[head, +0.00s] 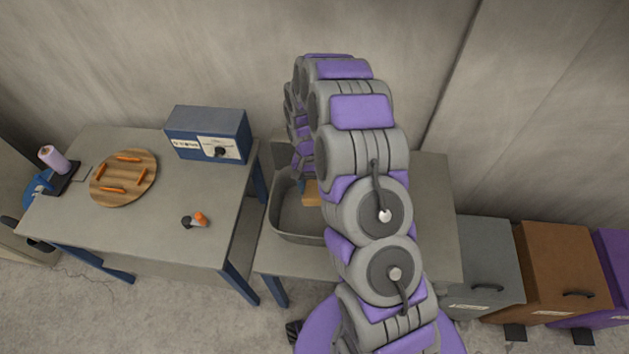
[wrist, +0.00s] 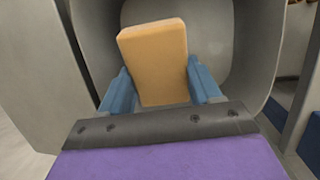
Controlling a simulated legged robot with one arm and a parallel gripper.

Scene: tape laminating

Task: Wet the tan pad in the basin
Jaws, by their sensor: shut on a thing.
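The tan pad (wrist: 153,62) is a block held between the blue fingers of my gripper (wrist: 160,88), which is shut on it. In the wrist view the pad is slightly tilted, with the grey basin (wrist: 215,50) around and behind it. In the head view a small part of the pad (head: 311,192) shows inside the basin (head: 281,205), beside my arm. My arm hides the right side of the basin and most of my gripper. I cannot tell whether the pad touches the basin floor, and no water can be made out.
The basin stands on a grey table (head: 432,205). On the left table (head: 140,230) are a blue box (head: 207,133), a round wooden board (head: 124,178) with orange pieces, a small orange-and-black item (head: 196,220) and a spool (head: 53,159). Bins (head: 565,262) stand at the right.

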